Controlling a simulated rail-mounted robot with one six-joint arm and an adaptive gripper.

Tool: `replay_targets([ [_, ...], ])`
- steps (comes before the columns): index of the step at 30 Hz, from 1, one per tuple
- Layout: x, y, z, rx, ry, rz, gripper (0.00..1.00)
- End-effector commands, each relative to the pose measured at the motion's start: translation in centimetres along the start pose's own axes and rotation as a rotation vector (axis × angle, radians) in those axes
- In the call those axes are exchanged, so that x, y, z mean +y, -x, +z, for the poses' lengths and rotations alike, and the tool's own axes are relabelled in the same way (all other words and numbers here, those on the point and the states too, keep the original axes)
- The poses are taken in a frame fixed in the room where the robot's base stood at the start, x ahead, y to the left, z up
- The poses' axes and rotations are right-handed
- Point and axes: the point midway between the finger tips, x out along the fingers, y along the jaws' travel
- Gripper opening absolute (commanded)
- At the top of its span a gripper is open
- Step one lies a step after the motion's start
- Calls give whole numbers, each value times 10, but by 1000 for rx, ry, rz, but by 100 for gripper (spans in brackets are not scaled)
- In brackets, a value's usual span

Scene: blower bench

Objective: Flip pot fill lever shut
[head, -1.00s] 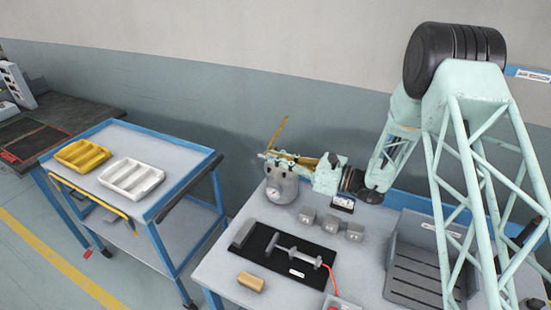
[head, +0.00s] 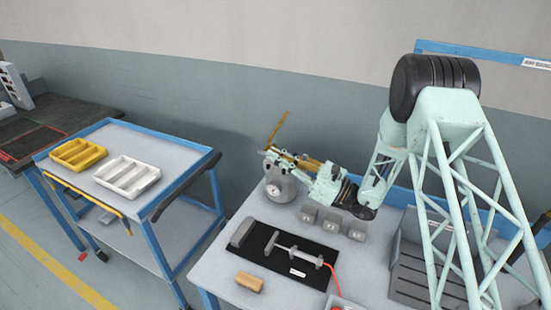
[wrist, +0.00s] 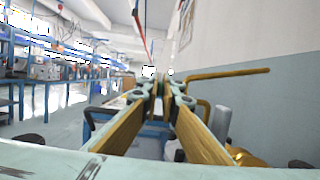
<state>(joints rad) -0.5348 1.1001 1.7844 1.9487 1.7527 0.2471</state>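The pot (head: 280,187) is a rounded grey vessel with a dial on its front, standing at the back left of the bench. A thin brass lever (head: 277,130) slants up and to the right above the pot top. In the wrist view, a brass bar that looks like the lever (wrist: 228,73) runs to the right from near the fingertips. My gripper (head: 270,154) is over the pot top, close to the lever's lower end. In the wrist view, my gripper's fingers (wrist: 160,82) come together with nothing visible between them. Contact with the lever cannot be made out.
Several grey blocks (head: 331,222) stand right of the pot. A black mat (head: 262,262) with a grey tool lies in front, beside a tan block (head: 249,282). A blue cart (head: 170,152) with yellow and white trays stands left. The wall is close behind.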

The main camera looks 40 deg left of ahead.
Motion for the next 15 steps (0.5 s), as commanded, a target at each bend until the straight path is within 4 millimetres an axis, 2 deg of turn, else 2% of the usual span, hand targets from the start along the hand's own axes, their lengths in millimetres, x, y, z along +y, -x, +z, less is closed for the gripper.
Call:
replay_targets([
  [8, 0, 0, 0, -1, -1, 0, 0],
  [9, 0, 0, 0, -1, -1, 0, 7],
  [12, 0, 0, 0, -1, -1, 0, 16],
  [15, 0, 0, 0, -1, -1, 0, 18],
])
